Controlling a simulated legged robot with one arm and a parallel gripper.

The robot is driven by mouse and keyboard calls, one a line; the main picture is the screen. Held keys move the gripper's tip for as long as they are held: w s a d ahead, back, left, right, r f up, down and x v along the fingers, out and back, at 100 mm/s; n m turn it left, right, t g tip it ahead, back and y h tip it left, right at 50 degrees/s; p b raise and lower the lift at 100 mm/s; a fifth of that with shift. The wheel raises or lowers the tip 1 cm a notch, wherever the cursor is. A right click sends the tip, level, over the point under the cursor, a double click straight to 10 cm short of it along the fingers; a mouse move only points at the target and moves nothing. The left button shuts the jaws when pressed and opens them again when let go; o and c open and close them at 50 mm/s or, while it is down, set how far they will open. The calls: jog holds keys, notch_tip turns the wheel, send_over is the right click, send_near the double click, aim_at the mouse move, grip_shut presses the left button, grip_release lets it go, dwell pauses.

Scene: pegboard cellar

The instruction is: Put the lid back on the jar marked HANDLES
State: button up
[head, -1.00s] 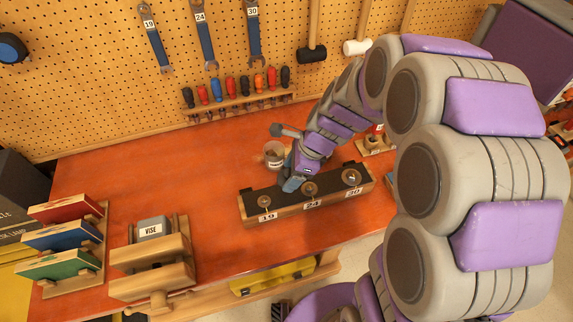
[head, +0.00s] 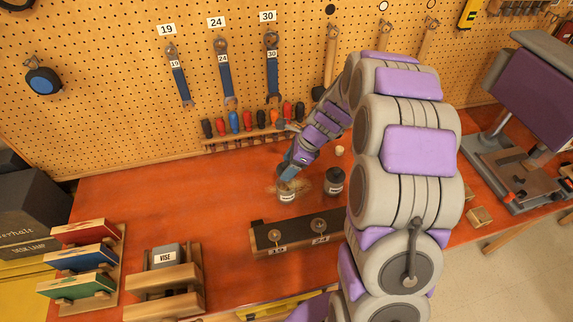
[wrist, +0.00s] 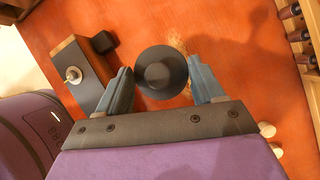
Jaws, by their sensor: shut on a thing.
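My gripper (head: 287,174) is above an open-looking jar (head: 287,196) with a white label, too small to read. In the wrist view my gripper (wrist: 163,84) has its fingers on both sides of a round dark lid (wrist: 161,74) with a raised centre, and is shut on it. The lid hides what lies beneath it in the wrist view. In the head view the fingers hide the jar's rim, so I cannot tell whether lid and jar touch. A second, dark jar (head: 335,180) with a label stands to the right, upright.
A bolt rack (head: 290,237) marked 19 and 24 lies in front of the jars, partly behind my arm. A screwdriver rack (head: 247,137) is at the back. The orange bench left of the jar is clear.

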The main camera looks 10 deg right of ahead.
notch_tip(320, 180, down, 3)
jog(key=b, duration=0.3)
jog(key=shift+a+f, duration=0.15)
jog(key=shift+f, duration=1.15)
jog(key=shift+r+p, duration=0.1)
jog(key=shift+p, duration=0.95)
jog(key=shift+p, duration=1)
dwell(1.5)
jog(key=shift+f, duration=0.2)
jog(key=o, duration=1.5)
jog(key=shift+o, duration=0.3)
jog(key=shift+r, duration=0.1)
